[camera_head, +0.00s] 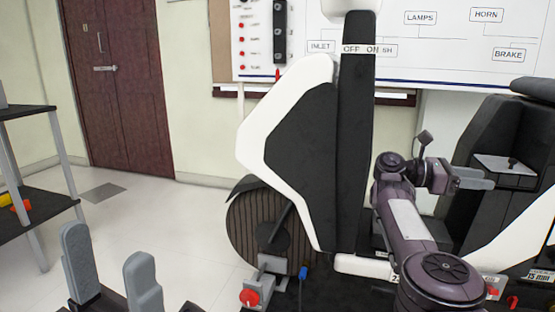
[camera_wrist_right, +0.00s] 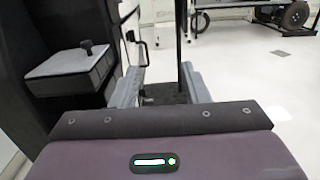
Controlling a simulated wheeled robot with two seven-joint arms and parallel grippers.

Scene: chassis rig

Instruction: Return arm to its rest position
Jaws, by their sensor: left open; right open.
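My right arm (camera_head: 408,220) reaches up from the bottom right in the head view, in front of the rig. Its gripper (camera_head: 473,178) points right, near a grey-topped box with a small black knob (camera_head: 508,165) beside the black seat. The right wrist view shows the two grey fingers (camera_wrist_right: 162,90) apart with nothing held between them. The box (camera_wrist_right: 72,68) stands left of the fingers there. My left gripper (camera_head: 112,272) is at the bottom left, its two grey fingers upright, apart and empty.
The black and white rig panel (camera_head: 300,150) stands mid-view, with a ribbed wheel (camera_head: 255,235), a red knob (camera_head: 249,297) and a blue part (camera_head: 304,273) low down. The black seat (camera_head: 490,130) is at right. A shelf (camera_head: 35,203) stands left; the floor between is clear.

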